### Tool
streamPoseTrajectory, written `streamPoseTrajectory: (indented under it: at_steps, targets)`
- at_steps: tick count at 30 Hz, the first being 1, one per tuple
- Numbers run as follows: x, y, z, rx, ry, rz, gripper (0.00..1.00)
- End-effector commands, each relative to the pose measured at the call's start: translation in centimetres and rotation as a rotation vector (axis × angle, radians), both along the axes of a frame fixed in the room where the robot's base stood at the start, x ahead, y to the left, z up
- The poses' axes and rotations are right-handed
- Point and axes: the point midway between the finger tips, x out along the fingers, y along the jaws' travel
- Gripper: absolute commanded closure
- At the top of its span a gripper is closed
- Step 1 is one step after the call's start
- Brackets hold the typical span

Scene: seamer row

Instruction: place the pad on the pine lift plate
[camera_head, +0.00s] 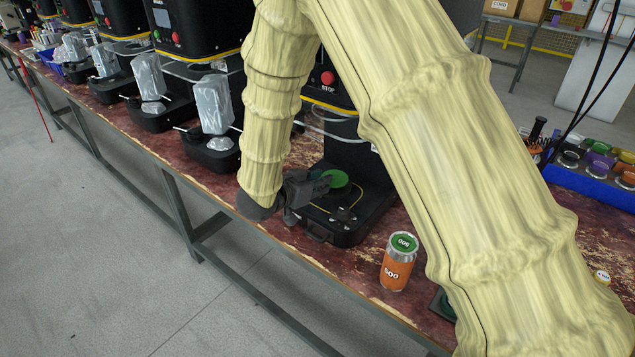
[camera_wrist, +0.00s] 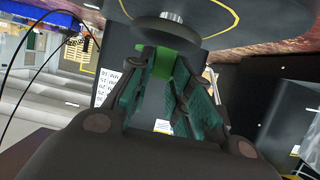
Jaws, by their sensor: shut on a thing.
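The pad appears to be the flat green disc (camera_head: 335,178) at my gripper's tips in the head view. In the wrist view a bright green piece (camera_wrist: 160,62) sits between the fingers. My gripper (camera_head: 322,181) is shut on it, above the black base of the nearest seamer. In the wrist view my gripper (camera_wrist: 165,70) has both fingers closed in, with a round grey disc (camera_wrist: 140,10) close beyond the tips. I cannot tell whether that disc is the pine lift plate. The plate is not clearly distinguishable in the head view.
An orange can (camera_head: 396,272) with a green top stands on the table right of the seamer base (camera_head: 346,230). A red STOP button (camera_head: 328,78) is on the seamer's front. More seamers line the row leftward. A blue rack (camera_head: 590,187) holds coloured items at right.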

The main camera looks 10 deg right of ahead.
Motion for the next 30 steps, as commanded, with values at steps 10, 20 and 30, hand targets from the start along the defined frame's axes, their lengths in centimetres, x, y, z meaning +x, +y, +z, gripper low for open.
streamPoseTrajectory:
  at_steps: [10, 20, 30]
  targets:
    - [0.01, 0.00, -0.43, 0.000, 0.000, 0.000, 1.00]
    - [0.02, 0.01, -0.65, 0.000, 0.000, 0.000, 1.00]
    - [0.01, 0.00, -1.17, 0.000, 0.000, 0.000, 1.00]
